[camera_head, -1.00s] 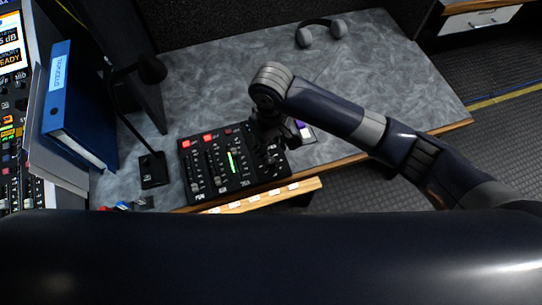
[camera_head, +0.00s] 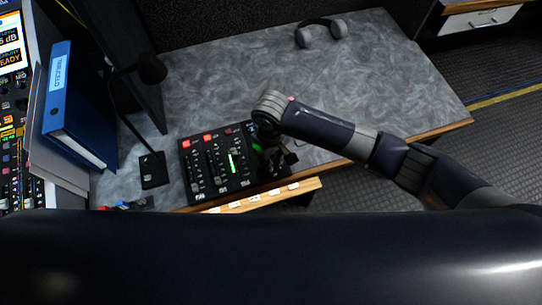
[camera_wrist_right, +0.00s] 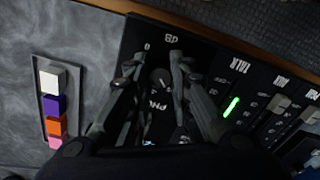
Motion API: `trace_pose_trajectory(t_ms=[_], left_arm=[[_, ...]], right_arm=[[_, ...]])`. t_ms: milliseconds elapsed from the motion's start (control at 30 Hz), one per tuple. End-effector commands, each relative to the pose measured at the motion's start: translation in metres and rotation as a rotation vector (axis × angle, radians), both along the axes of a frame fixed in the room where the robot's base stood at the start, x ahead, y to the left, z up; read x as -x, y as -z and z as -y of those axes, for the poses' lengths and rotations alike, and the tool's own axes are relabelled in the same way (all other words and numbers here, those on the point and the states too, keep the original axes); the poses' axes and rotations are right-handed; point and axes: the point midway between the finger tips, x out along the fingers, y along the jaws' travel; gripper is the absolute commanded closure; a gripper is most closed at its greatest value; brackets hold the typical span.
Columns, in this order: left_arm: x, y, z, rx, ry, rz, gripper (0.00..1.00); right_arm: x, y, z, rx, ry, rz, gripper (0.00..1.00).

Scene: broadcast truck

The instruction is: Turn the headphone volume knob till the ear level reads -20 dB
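The black mixer panel (camera_head: 222,182) with faders and a green level bar lies at the desk's front edge. In the right wrist view, the headphone volume knob (camera_wrist_right: 161,80) is a small dark round knob with a pale pointer, near "PHN" lettering. My right gripper (camera_wrist_right: 159,62) is open, its two fingers on either side of the knob; contact cannot be told. In the head view, my right gripper (camera_head: 274,158) is over the panel's right end and hides the knob. A screen (camera_head: 10,40) at the far left shows "5 dB" and "READY", cut off by the picture edge. My left gripper is not in view.
A gooseneck microphone (camera_head: 152,70) stands left of the panel beside blue and grey binders (camera_head: 75,105). A tray with coloured blocks (camera_wrist_right: 53,105) lies beside the panel. Headphones (camera_head: 321,33) rest at the back. The desk's middle is clear.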

Motion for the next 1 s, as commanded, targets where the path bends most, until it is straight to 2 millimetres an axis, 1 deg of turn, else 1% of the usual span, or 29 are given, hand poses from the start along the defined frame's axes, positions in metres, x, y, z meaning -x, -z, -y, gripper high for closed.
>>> trace_pose_trajectory(t_ms=[200, 367, 567, 800, 1000], left_arm=[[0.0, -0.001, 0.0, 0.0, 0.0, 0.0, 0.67], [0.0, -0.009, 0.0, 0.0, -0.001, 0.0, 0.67], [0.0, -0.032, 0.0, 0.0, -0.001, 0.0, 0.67], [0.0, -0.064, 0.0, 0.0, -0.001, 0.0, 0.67], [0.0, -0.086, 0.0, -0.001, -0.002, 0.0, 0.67]], right_arm=[[0.0, -0.001, 0.0, 0.0, 0.004, 0.0, 1.0], [0.0, -0.003, 0.0, 0.001, 0.037, -0.002, 1.0], [0.001, -0.006, -0.001, 0.0, 0.142, -0.004, 1.0], [0.002, -0.007, -0.001, 0.001, 0.34, -0.006, 1.0], [0.002, -0.005, -0.001, 0.0, 0.506, -0.005, 1.0]])
